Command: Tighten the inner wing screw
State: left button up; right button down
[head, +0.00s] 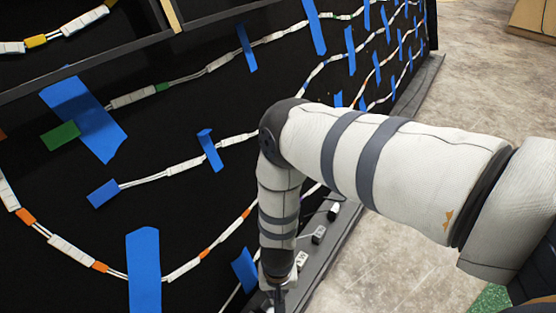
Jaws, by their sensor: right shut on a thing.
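My right arm comes in from the right and bends down in front of the black panel. My right gripper (278,297) is at the bottom edge of the head view, low beside the panel's base ledge, pointing down. Its dark fingers are partly cut off by the frame. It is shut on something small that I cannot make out. I cannot pick out the inner wing screw; it is hidden or out of frame. My left gripper is not in view.
The black panel (205,110) carries strings of white light strips held by blue tape (144,265). A grey ledge (338,228) runs along its base, with small white plugs (318,234) on it. Bare concrete floor (390,265) lies to the right. A brown box (535,17) stands far back.

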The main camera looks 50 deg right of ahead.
jog(key=m, duration=1.2)
jog(key=shift+r+m, duration=0.1)
jog(key=shift+m, duration=0.3)
jog(key=m+p, duration=0.1)
jog(key=m, duration=0.5)
jog(key=shift+w, duration=0.1)
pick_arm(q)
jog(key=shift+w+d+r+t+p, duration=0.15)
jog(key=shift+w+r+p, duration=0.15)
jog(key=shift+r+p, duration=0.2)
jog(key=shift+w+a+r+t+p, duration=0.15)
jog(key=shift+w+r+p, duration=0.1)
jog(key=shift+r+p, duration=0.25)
pick_arm(e)
jog(key=m, duration=0.6)
jog(key=shift+m, duration=0.3)
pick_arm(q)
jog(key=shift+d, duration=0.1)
pick_arm(e)
jog(key=c, duration=1.7)
grip_release()
jog(key=shift+o, duration=0.2)
